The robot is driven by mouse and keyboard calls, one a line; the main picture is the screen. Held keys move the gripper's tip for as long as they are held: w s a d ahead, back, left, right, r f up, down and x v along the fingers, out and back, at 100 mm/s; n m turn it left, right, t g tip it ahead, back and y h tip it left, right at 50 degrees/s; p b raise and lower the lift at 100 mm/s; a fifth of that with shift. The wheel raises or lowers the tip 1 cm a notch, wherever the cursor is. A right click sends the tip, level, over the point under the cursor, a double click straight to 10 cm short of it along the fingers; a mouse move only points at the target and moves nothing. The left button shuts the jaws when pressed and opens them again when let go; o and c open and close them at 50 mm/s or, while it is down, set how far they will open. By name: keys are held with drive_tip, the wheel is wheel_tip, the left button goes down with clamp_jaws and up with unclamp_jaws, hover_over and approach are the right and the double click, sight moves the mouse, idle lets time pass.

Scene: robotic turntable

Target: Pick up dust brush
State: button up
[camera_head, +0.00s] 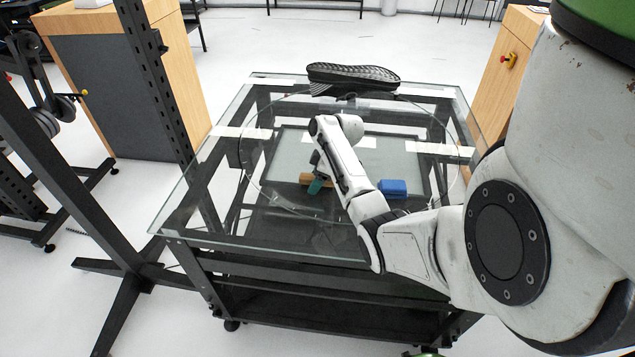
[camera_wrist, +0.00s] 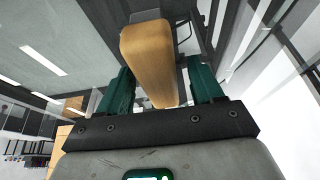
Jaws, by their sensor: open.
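A tan, wooden-looking block-like piece (camera_wrist: 150,58), which seems to be the dust brush, lies on the glass tabletop. In the head view only a small tan part of it (camera_head: 305,178) shows beside my gripper; my arm hides the rest. No bristles can be made out. My gripper (camera_head: 317,185) points down at the tabletop. Its green fingers (camera_wrist: 160,72) are open, one on each side of the tan piece in the wrist view. A gap shows at the right finger; contact at the left finger cannot be told.
A blue block (camera_head: 392,188) lies right of my gripper on the glass table (camera_head: 200,205). A black ridged, sole-shaped object (camera_head: 353,76) lies at the table's far edge. A dark upright post (camera_head: 160,80) stands to the left. Wooden cabinets (camera_head: 115,85) stand behind.

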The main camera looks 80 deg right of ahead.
drive_tip(key=c, duration=1.1)
drive_tip(key=shift+r, duration=0.75)
drive_tip(key=v, duration=0.3)
drive_tip(key=s+b+v, duration=0.1)
drive_tip(key=v, duration=0.2)
drive_tip(key=b+v, duration=0.1)
drive_tip(key=v, duration=0.2)
drive_tip(key=shift+s+d+f, duration=0.1)
drive_tip(key=shift+s+d, duration=0.05)
drive_tip(key=shift+s, duration=0.15)
drive_tip(key=shift+s+d+r+p, duration=0.1)
drive_tip(key=shift+s+r+p, duration=0.5)
drive_tip(key=shift+s, duration=0.9)
drive_tip(key=shift+s+d+r+p, duration=0.1)
drive_tip(key=shift+s+r+p, duration=0.55)
drive_tip(key=shift+s, duration=0.8)
drive_tip(key=shift+s+d+r+p, duration=0.1)
drive_tip(key=shift+s+r+p, duration=0.5)
drive_tip(key=shift+s, duration=0.9)
drive_tip(key=shift+r, duration=0.1)
